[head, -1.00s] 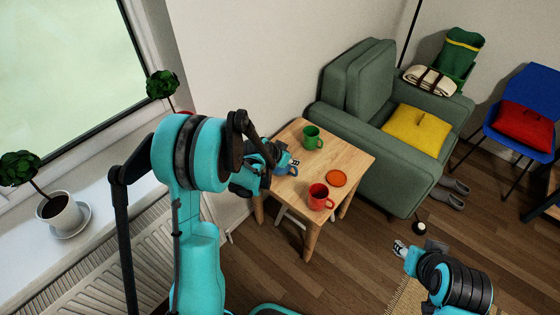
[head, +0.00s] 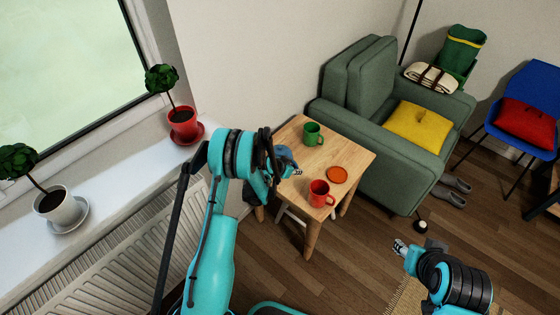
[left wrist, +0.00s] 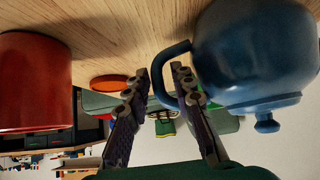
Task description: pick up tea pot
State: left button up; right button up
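The blue tea pot (left wrist: 255,55) fills the right of the left wrist view, which shows the scene upside down. Its lid knob points down in that picture and its handle (left wrist: 160,68) faces my gripper. My left gripper (left wrist: 160,75) is open; the handle shows between its fingertips, the right finger overlapping the handle loop. I cannot tell whether they touch. In the head view my left gripper (head: 296,173) is over the left part of the wooden table (head: 343,160), and my arm hides most of the tea pot. My right gripper (head: 400,247) is low over the floor, away from the table.
On the table are a green mug (head: 313,134), a red mug (head: 320,193) and an orange disc (head: 337,175). The red mug also shows in the left wrist view (left wrist: 35,80). A green armchair (head: 375,95) stands right behind the table. Potted plants stand on the windowsill (head: 120,180).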

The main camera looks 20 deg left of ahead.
pick_arm(q)
jog(key=b+x, duration=0.2)
jog(key=x, duration=0.3)
jog(key=shift+f+b, duration=0.15)
jog(key=shift+b, duration=0.15)
grip_shut()
